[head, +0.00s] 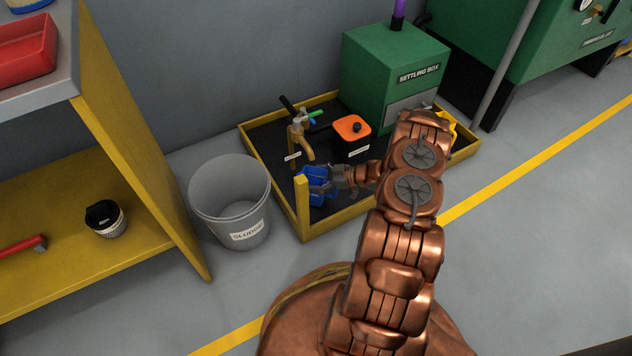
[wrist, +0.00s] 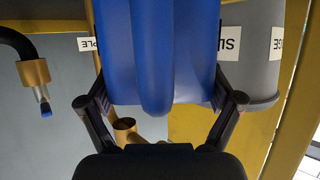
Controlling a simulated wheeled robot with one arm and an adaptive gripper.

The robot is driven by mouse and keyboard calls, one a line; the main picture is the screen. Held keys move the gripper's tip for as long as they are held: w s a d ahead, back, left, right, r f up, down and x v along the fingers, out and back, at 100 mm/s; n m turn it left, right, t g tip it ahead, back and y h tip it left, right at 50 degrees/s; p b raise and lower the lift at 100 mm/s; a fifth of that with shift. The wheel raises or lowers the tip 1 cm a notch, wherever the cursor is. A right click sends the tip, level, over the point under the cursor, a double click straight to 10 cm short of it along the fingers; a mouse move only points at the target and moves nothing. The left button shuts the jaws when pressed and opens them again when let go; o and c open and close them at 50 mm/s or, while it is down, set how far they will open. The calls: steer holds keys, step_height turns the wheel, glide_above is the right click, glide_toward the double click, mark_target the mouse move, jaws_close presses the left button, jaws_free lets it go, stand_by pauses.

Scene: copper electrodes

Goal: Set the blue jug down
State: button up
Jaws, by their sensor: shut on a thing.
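The blue jug (head: 316,192) is at the near left corner of the yellow-rimmed tray (head: 345,217), partly behind the upright yellow corner piece. My gripper (head: 336,179) reaches in from the right and is shut on the jug. In the wrist view the jug (wrist: 160,45) fills the upper middle, between the two black fingers of my gripper (wrist: 160,100). I cannot tell whether the jug's base touches the tray floor. A brass tap (head: 302,147) stands in the tray just behind the jug.
A grey bucket labelled sludge (head: 233,205) stands outside the tray, left of the jug. An orange-topped container (head: 352,130) and the green settling box (head: 393,70) are at the back. A yellow shelf (head: 140,170) is at left.

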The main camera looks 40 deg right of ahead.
steer(key=shift+a+f, duration=0.1)
steer(key=shift+f, duration=0.05)
steer(key=shift+f, duration=0.1)
steer(key=o, duration=1.3)
steer(key=shift+f, duration=0.1)
